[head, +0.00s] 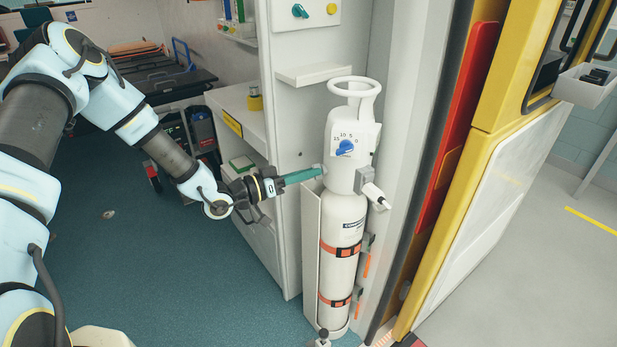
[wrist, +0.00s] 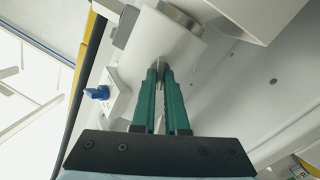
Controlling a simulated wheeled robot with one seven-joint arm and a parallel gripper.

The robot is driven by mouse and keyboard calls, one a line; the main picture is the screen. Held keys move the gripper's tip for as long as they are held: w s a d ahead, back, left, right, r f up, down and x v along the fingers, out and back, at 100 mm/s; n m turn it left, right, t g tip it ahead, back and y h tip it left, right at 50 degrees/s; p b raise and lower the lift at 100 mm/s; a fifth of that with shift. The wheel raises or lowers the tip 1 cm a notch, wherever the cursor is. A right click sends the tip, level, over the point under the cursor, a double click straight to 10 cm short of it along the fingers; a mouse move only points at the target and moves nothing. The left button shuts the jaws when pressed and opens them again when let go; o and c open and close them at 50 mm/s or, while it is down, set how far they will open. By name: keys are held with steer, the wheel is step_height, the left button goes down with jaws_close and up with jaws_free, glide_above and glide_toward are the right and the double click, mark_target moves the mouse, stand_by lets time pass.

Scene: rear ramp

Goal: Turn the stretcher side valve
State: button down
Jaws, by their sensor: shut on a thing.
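A white gas cylinder (head: 343,230) stands upright in the middle of the head view, with a ring handle on top and a blue dial (head: 345,147) on its front. The dial also shows in the wrist view (wrist: 97,92). My gripper (head: 321,171) reaches in from the left, its green fingers at the cylinder head's stretcher-facing side. In the wrist view its fingertips (wrist: 158,66) are closed on a small grey piece at the white body, the stretcher side valve. The fingers hide most of the valve, so I cannot tell its angle.
A white cabinet (head: 287,223) with a small shelf (head: 314,73) stands close left of the cylinder. A grey door frame and yellow door (head: 487,140) stand to its right. The stretcher (head: 168,82) is at the back left.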

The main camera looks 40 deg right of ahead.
stand_by(0.3)
steer(key=c, duration=0.9)
jaws_free()
steer(key=shift+c, duration=0.2)
steer(key=b+v, duration=0.3)
steer(key=v, duration=0.7)
steer(key=shift+a, duration=0.35)
steer(key=shift+w, duration=0.2)
